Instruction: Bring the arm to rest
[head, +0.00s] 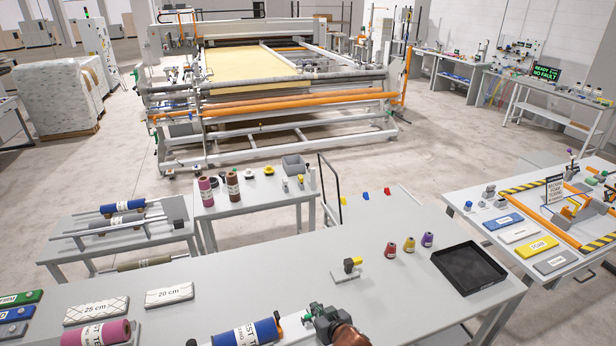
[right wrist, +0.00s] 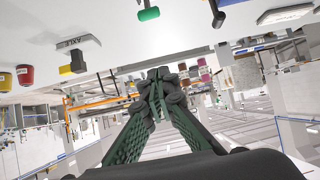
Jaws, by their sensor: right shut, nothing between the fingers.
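My right gripper (head: 318,314) shows at the bottom of the head view, over the front edge of the grey table, just right of a blue roll with a white label (head: 246,332). Whether it touches the roll's end cannot be told from the head view. In the right wrist view its green fingers (right wrist: 158,92) meet at the dark tips, shut with nothing between them. My copper-coloured arm link shows beside it in the head view. My left gripper is not in view.
The grey table (head: 300,268) holds a black tray (head: 469,268), several small thread cones (head: 409,245), a yellow-and-black fitting (head: 350,267), a pink roll (head: 96,333) and white marked blocks (head: 169,295). The table's middle is mostly clear. A side table with orange rails (head: 575,222) stands at right.

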